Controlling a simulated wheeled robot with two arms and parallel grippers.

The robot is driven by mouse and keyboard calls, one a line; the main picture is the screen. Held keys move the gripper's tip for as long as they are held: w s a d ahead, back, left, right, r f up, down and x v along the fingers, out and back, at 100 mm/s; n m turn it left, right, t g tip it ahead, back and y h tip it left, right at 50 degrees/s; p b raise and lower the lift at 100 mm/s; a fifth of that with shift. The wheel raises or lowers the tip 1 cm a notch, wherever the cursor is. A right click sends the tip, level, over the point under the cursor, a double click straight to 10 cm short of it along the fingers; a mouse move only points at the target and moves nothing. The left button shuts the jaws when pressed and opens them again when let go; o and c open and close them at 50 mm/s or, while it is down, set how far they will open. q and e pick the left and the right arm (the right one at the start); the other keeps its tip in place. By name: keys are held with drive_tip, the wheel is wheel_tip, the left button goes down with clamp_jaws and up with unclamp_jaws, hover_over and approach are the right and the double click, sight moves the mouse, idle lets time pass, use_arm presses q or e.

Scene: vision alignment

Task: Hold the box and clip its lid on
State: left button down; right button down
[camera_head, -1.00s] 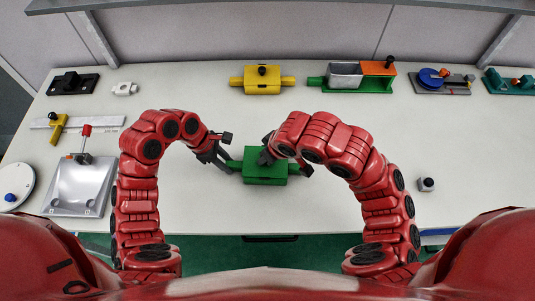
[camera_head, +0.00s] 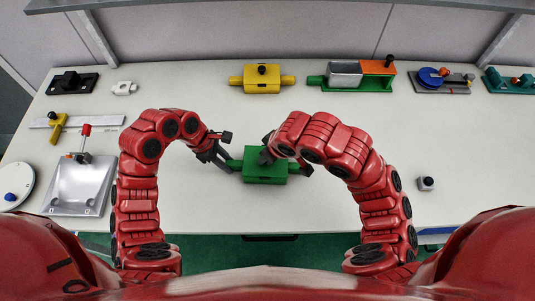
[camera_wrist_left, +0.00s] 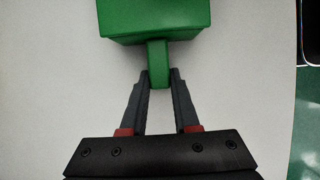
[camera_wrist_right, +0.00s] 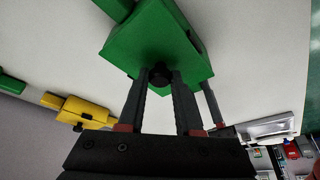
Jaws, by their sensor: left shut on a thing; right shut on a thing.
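The green box (camera_head: 265,172) with its green lid sits on the table in front of me, at the middle. My left gripper (camera_head: 231,164) is shut on the box's left handle; the left wrist view shows the handle (camera_wrist_left: 158,62) between its fingers. My right gripper (camera_head: 266,156) is above the box, shut on the lid's black knob; the right wrist view shows the knob (camera_wrist_right: 160,74) between the fingertips. The lid looks level on the box. Whether it is fully seated or clipped I cannot tell; my right gripper and arm hide part of it.
A yellow box (camera_head: 262,87) with side handles stands at the back. A green fixture with a grey bin and orange lid (camera_head: 379,68) is right of it. A grey plate fixture (camera_head: 80,187) is at the left, and a small knobbed block (camera_head: 426,184) at the right. Table around the green box is clear.

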drive_tip(key=shift+c, duration=0.2)
unclamp_jaws()
idle(0.4)
drive_tip(key=shift+f, duration=0.35)
drive_tip(key=shift+f, duration=0.15)
idle(0.3)
drive_tip(key=shift+r, duration=3.55)
